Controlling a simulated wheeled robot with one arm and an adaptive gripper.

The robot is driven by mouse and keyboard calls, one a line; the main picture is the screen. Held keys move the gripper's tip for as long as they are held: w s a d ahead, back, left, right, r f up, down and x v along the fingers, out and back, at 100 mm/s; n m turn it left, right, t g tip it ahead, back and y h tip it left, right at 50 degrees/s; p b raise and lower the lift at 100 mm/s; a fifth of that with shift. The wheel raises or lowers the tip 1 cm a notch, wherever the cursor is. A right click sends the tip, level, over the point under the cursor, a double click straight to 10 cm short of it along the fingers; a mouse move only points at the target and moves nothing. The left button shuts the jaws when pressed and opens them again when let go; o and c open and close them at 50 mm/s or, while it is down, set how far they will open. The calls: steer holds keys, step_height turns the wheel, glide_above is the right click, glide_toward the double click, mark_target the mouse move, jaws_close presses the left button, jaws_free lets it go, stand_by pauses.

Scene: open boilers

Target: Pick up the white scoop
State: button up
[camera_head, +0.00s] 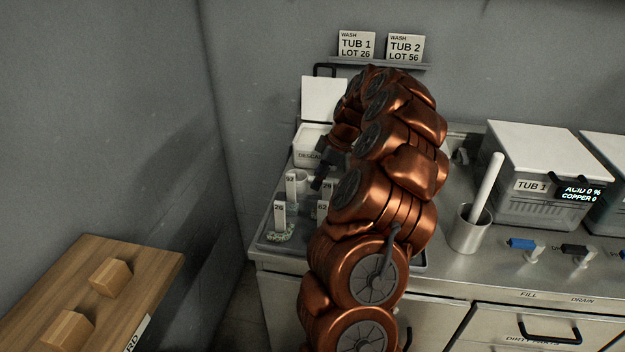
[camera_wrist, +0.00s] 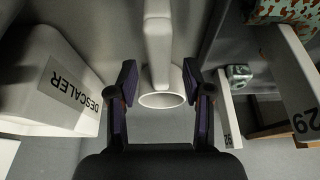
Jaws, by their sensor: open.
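The white scoop (camera_wrist: 162,100), a round cup with a pale handle (camera_wrist: 158,40), shows in the middle of the wrist view. My gripper (camera_wrist: 160,80) is open, with one finger on each side of the scoop. Gaps show between the fingers and the scoop, so it is not gripped. My arm hides part of that area.
The white descaler box (camera_head: 308,157) with its lid raised stands behind my gripper; it is left in the wrist view (camera_wrist: 45,85). Numbered tags (camera_head: 279,214) stand close by. A metal cup (camera_head: 468,232) with a white rod and Tub 1 (camera_head: 530,209) are at the right.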

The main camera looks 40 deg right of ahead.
steer(key=shift+x, duration=0.75)
jaws_close()
